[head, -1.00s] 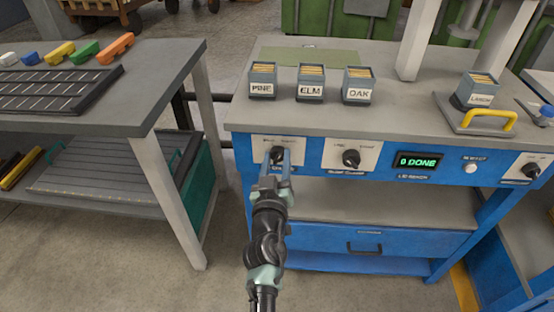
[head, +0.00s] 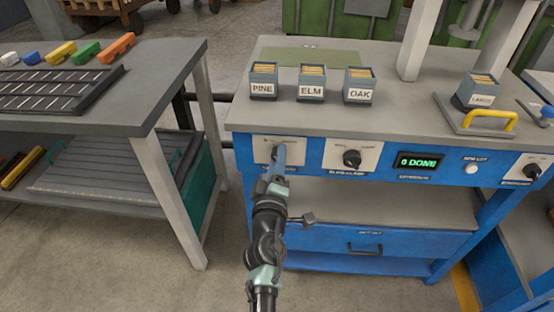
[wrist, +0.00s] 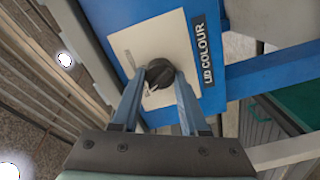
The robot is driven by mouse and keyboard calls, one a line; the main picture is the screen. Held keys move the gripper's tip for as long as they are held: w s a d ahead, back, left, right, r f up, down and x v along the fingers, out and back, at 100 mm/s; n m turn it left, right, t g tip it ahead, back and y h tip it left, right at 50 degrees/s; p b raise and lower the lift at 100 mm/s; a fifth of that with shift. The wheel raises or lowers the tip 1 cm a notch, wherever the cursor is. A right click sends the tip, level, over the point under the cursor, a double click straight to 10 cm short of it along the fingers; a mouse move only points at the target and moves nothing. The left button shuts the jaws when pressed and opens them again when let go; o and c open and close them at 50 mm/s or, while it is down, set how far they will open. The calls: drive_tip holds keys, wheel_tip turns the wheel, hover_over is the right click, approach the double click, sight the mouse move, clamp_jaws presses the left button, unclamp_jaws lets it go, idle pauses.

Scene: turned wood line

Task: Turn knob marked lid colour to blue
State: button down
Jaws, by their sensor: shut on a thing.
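The lid colour knob (wrist: 160,73) is a black round knob on a cream plate (wrist: 187,46) on the blue front panel. The label LID COLOUR (wrist: 208,53) reads sideways in the wrist view. My gripper (wrist: 160,85) is shut on the knob, with one blue-grey finger on each side of it. In the head view my gripper (head: 276,160) covers most of the knob at the left of the bench front. The setting marks on the plate are too small to read.
A second black knob (head: 351,158) sits to the right on its own plate. A display (head: 417,162) reads 0 DONE. Boxes marked PINE (head: 263,82), ELM (head: 312,82) and OAK (head: 358,85) stand on the bench top. A drawer (head: 364,241) is below.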

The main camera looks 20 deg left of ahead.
drive_tip(key=shift+n, duration=0.9)
drive_tip(key=shift+c, duration=2.1)
unclamp_jaws()
drive_tip(key=p+v, duration=0.3)
drive_tip(key=v, duration=1)
